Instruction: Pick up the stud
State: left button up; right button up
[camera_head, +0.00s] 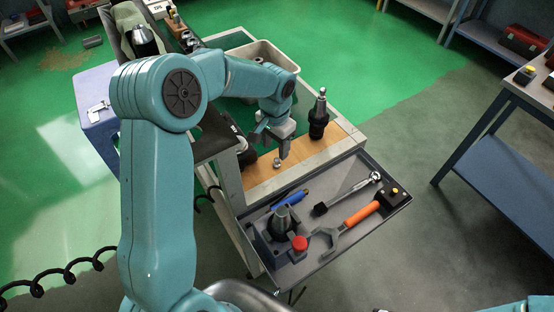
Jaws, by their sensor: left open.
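A small metal stud (277,162) stands on the wooden strip (262,178) of the tooling cart, near its front edge. My left gripper (272,146) reaches in from the left and points down just above the stud. Its fingers are apart and hold nothing. From this angle I cannot tell exactly how high the fingertips are over the stud. My right gripper is out of view; only teal bits of my right arm show at the bottom right corner.
A dark tool holder (318,118) stands upright right of the gripper. A light bin (285,57) is behind.

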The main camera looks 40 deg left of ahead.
aim_at(277, 158)
pick_arm(q)
jog(key=shift+s+f, duration=0.1)
jog(key=shift+f, duration=0.5)
jog(key=f, duration=0.1)
jog(key=f+p, duration=0.1)
jog(key=f, duration=0.1)
jog(key=shift+d+f+p, duration=0.3)
jog(key=shift+f+p, duration=0.05)
jog(key=shift+f, duration=0.4)
jog(key=shift+a, duration=0.1)
jog(key=shift+r, duration=0.1)
jog(key=c, duration=0.3)
grip_shut()
